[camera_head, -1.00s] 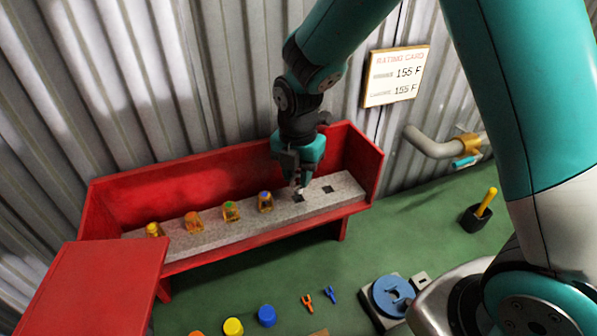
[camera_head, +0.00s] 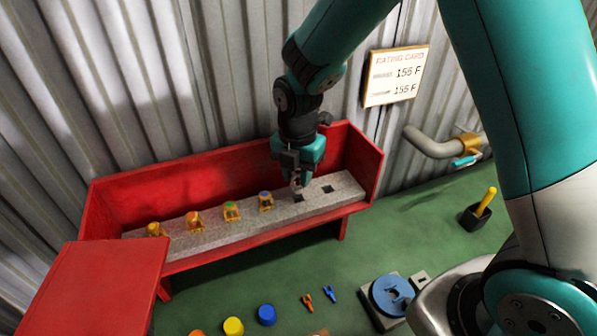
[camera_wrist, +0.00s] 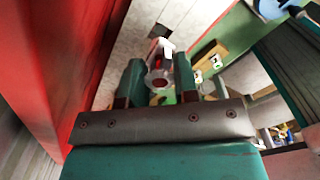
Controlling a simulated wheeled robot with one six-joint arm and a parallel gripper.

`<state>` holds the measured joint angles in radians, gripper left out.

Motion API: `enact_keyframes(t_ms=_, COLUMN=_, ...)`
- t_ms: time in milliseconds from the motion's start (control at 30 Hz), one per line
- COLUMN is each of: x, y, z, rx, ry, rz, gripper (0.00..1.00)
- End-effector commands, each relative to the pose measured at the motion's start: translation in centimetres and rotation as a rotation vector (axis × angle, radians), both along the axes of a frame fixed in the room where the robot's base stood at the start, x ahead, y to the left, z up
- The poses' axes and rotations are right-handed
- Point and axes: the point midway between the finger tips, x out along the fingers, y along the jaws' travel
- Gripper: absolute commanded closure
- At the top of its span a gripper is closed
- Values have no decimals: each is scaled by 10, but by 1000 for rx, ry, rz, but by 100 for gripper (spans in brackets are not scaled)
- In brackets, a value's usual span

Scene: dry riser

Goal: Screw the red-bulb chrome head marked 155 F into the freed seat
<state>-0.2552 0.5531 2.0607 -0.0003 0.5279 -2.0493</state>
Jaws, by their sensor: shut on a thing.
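My gripper (camera_head: 296,186) is low over the grey slotted block in the red cabinet, pointing down. It is shut on a small chrome head with a red bulb (camera_wrist: 159,80), which shows between the fingers in the wrist view. The head is just above or partly in a square hole; I cannot tell which. Any marking on it is too small to read. The rating card (camera_head: 395,77) on the wall shows 155 F on both lines. I cannot tell which place is the freed seat.
The grey block (camera_head: 215,236) carries several brass heads, one with a blue-purple bulb (camera_head: 265,201). An empty square hole (camera_head: 328,189) is at its right. The red cabinet (camera_head: 125,200) has raised walls. A pipe with a brass fitting (camera_head: 466,144) and a blue round fixture (camera_head: 393,296) stand at right.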

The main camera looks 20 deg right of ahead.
Motion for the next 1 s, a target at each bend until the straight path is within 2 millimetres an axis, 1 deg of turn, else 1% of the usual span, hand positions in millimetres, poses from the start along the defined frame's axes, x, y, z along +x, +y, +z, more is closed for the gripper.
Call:
enact_keyframes(t_ms=833, x=0, y=0, z=-22, rx=0, ry=0, rz=0, gripper=100)
enact_keyframes(t_ms=1000, x=0, y=0, z=-19, rx=0, ry=0, rz=0, gripper=100)
